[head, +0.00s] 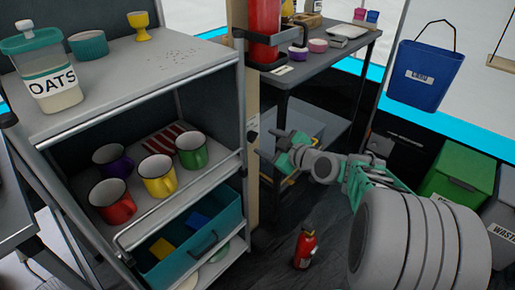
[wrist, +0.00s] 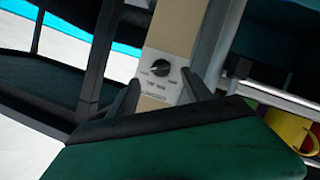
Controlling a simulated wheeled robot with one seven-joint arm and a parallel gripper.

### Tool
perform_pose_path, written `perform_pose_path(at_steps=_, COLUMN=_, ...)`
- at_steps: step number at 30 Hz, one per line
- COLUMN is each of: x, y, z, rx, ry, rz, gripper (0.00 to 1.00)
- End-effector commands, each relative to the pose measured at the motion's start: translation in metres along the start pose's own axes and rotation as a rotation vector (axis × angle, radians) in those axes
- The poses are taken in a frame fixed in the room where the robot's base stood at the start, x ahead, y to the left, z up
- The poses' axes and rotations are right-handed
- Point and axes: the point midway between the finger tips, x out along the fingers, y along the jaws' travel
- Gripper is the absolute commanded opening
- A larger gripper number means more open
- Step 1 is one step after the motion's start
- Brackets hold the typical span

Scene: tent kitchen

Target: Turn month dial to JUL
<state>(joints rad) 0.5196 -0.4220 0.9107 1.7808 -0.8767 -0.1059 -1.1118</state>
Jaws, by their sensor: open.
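The month dial (wrist: 160,69) is a round black knob with a light pointer mark. It sits on a pale plate fixed to a beige post (wrist: 172,32). Small lettering surrounds the knob, too blurred to read, so I cannot tell which month it points to. In the wrist view my gripper (wrist: 162,88) is open, with one finger on either side of the plate's lower part and the knob seen between and beyond the tips. In the head view my gripper (head: 267,145) is beside the post (head: 252,165), apart from it; the dial is hard to make out there.
A grey shelf cart (head: 150,103) with mugs stands left of the post. A dark table (head: 330,60) stands behind it. A red extinguisher (head: 305,247) stands on the floor below my arm. Green (head: 457,180) and grey bins are at the right.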

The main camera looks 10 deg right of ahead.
Motion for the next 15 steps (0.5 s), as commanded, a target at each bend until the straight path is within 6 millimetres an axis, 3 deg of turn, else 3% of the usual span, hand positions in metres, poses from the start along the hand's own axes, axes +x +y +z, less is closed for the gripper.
perform_pose_path(at_steps=6, x=0.044, y=-0.004, z=0.002, rx=0.000, ry=0.000, rz=-0.005, gripper=0.58)
perform_pose_path(at_steps=15, x=0.058, y=-0.001, z=0.000, rx=0.002, ry=-0.002, rz=-0.002, gripper=0.58)
